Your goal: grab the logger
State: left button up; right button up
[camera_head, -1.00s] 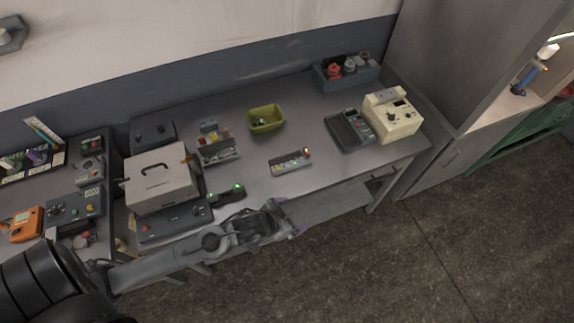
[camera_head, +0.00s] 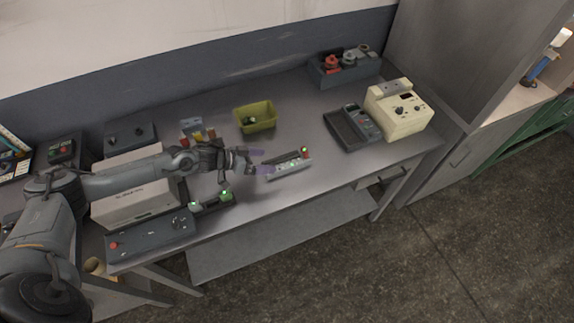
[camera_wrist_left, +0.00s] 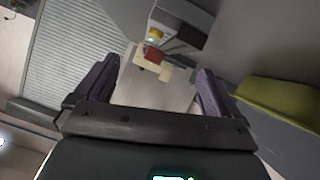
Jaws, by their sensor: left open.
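No label names the logger, so I cannot tell for sure which device it is. A slim pale grey device (camera_head: 288,165) with a red light at its far end lies on the table, just right of my left fingertips. My left gripper (camera_head: 262,162) is open and empty above the table, pointing right towards this device. In the left wrist view the open fingers (camera_wrist_left: 159,68) show with a gap between them. Small red and cream parts (camera_wrist_left: 153,59) appear beyond that gap; I cannot tell which object they belong to. My right gripper is not in view.
A yellow-green bin (camera_head: 255,117) stands behind my gripper and shows at the right of the wrist view (camera_wrist_left: 280,103). A dark handheld in a tray (camera_head: 352,127) and a cream instrument (camera_head: 398,109) stand right. A white case (camera_head: 130,203) and green-lit device (camera_head: 211,203) lie left.

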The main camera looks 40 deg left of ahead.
aim_at(286, 160)
pick_arm(q)
jog(key=shift+a+x, duration=0.15)
jog(key=shift+x, duration=1.95)
jog(key=shift+a+x, duration=0.1)
jog(key=shift+x, duration=2.05)
jog(key=shift+w+f, duration=0.1)
jog(key=shift+f, duration=0.05)
jog(key=shift+c, duration=0.3)
jog(key=c, duration=1.2)
jog(key=shift+c, duration=0.5)
